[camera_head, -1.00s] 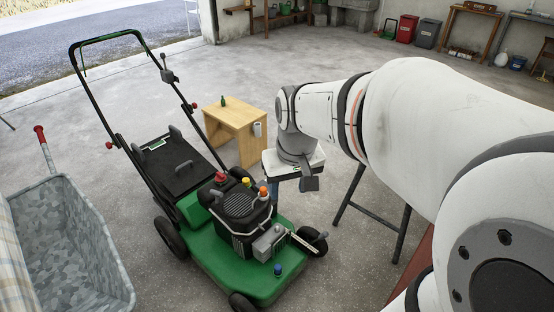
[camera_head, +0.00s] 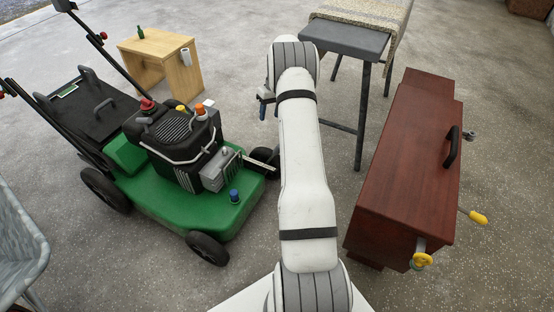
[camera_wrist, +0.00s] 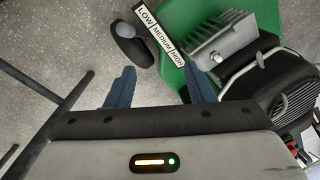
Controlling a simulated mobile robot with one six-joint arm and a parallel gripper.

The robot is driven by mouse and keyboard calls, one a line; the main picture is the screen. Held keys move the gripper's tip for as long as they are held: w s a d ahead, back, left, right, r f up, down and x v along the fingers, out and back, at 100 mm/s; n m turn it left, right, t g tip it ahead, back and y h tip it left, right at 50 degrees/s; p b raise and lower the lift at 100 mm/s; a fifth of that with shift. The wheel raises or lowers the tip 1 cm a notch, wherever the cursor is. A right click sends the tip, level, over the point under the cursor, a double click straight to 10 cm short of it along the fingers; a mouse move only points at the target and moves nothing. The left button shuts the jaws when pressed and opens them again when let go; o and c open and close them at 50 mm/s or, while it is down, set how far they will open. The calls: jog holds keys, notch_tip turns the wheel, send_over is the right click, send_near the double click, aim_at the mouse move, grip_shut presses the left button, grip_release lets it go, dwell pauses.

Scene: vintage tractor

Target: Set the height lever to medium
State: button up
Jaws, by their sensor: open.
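The green lawn mower (camera_head: 150,165) stands at the left in the head view. Its height scale, a pale strip (camera_head: 252,162), sticks out beside the engine near a wheel (camera_head: 265,160). In the wrist view the scale (camera_wrist: 160,36) reads LOW, MEDIUM, HIGH, with LOW at the far end. The wheel (camera_wrist: 128,46) is left of it, with a grey round part at its edge. I cannot make out the lever or its setting. My gripper (camera_wrist: 161,66) is open and empty, its blue fingers apart on either side of the scale's HIGH end in the picture.
The engine (camera_wrist: 275,95) is close on the right in the wrist view. A dark red cabinet (camera_head: 405,170) with yellow-handled parts stands right of my arm. A grey-topped table (camera_head: 345,38) stands behind. A small wooden table (camera_head: 160,60) is beyond the mower.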

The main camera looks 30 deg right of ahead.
jog(key=shift+y, duration=0.3)
jog(key=d+f+b, duration=0.1)
jog(key=f+b, duration=0.1)
jog(key=f, duration=0.5)
jog(key=d+f+b, duration=0.1)
jog(key=f+b, duration=0.1)
jog(key=f, duration=0.5)
jog(key=d+f+b, duration=0.1)
jog(key=f, duration=0.6)
jog(key=shift+s+d+f+b, duration=0.15)
jog(key=shift+s+f+b, duration=0.1)
jog(key=shift+b, duration=0.15)
jog(key=shift+c, duration=0.6)
grip_shut()
